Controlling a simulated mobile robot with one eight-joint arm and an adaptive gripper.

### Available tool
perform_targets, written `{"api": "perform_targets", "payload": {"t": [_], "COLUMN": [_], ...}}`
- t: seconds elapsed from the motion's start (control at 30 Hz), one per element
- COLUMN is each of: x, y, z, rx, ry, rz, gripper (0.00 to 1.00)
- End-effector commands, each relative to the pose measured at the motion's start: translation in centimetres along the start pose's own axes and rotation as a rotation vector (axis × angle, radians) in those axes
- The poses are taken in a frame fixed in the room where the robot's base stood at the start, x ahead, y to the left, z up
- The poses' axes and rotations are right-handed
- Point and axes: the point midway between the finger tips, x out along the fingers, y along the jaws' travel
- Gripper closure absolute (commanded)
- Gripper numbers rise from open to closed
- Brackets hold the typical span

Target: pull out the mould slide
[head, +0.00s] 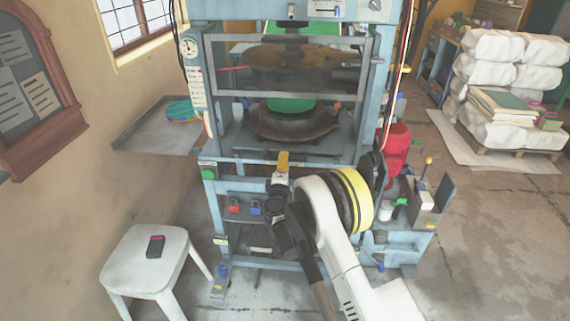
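The blue-framed press (214,190) stands in the middle of the head view. Inside it, a brown round mould (262,121) sits low on a grey bed that may be the mould slide (330,147), with a green round part (291,104) above its middle. A yellow block (283,158), perhaps a handle, is at the press's front edge below the mould. My gripper (281,183) is right at this block, in front of and just below it. The fingertips are small and partly hidden, so I cannot tell whether they touch or grip it.
A framed clear guard (225,82) crosses the press above the mould. A white stool (144,251) with a dark handset (156,246) stands front left. A grey side table (152,135) is left of the press, and stacked white sacks (505,75) are at the back right.

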Motion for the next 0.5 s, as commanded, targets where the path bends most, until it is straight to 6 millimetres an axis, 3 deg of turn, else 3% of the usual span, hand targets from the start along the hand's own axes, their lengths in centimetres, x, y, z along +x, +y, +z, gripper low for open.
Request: {"api": "perform_targets", "payload": {"t": [0.17, 0.43, 0.5], "x": [1.31, 1.44, 1.43], "y": [-0.03, 0.08, 0.08], "z": [0.0, 0.01, 0.01], "rx": [0.0, 0.0, 0.0], "ry": [0.0, 0.0, 0.0], "rz": [0.0, 0.0, 0.0], "gripper": [0.66, 0.66, 0.85]}}
